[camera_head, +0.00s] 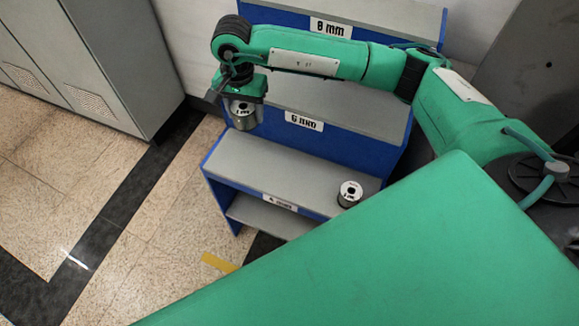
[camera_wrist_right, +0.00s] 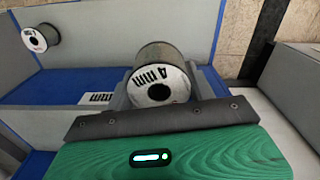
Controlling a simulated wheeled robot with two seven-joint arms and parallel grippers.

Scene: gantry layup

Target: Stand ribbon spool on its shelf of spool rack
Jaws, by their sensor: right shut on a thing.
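My right gripper (camera_head: 243,103) is shut on a grey ribbon spool (camera_head: 243,116) with a white end face. In the right wrist view the spool (camera_wrist_right: 160,82) sits between the two fingers, its face marked "4 mm" and turned to the camera. The stepped blue and grey spool rack (camera_head: 275,166) carries labels "8 mm" and "6 mm", with a lower label that is hard to read, perhaps "4 mm". The held spool appears near the rack's left side, by the 6 mm step; I cannot tell its height above it. My left gripper is not in view.
A second spool (camera_head: 349,193) stands at the right of the lower labelled shelf; a spool (camera_wrist_right: 40,38) also shows in the right wrist view. Grey cabinets (camera_head: 85,60) stand at the left. Open tiled floor lies between them and the rack.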

